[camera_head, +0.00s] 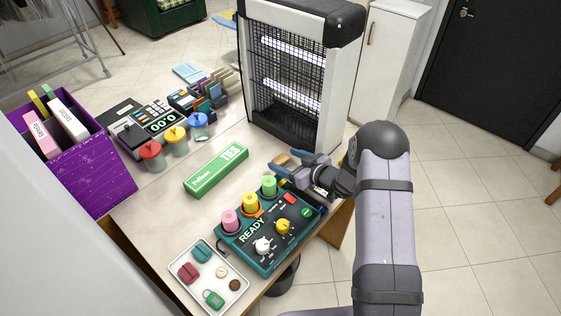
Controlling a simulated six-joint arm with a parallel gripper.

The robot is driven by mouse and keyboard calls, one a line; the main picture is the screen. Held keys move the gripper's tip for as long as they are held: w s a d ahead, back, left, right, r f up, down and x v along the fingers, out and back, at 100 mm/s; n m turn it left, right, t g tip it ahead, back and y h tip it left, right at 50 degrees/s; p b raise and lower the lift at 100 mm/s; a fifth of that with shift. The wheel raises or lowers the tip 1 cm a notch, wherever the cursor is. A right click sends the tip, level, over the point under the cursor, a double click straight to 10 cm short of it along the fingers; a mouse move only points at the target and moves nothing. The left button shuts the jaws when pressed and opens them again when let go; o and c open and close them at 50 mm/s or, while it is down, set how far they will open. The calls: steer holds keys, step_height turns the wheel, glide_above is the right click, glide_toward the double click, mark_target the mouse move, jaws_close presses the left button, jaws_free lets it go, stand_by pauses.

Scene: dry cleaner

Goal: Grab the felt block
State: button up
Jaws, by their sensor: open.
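A small tan block (283,160) that looks like the felt block lies on the counter, just behind the green cone on the control box and in front of the heater-like cage. My gripper (288,163) reaches in from the right, with its blue fingers open around or right beside this block. The fingers hide part of the block, and I cannot tell whether they touch it.
The teal control box (255,253) with coloured cones stands close in front of my gripper. The caged appliance (292,110) stands behind it. A green box (216,170), a small-items tray (236,284), lidded jars and a purple bin (105,180) occupy the left.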

mark_target(278, 156)
steer(key=shift+p+x, duration=0.45)
steer(key=shift+x, duration=1.5)
steer(key=shift+a, duration=0.1)
steer(key=shift+s, duration=0.1)
steer(key=shift+c, duration=0.3)
steer(key=c, duration=1.1)
steer(key=shift+r, duration=0.15)
steer(key=shift+r+b, duration=0.8)
steer(key=shift+r, duration=4.05)
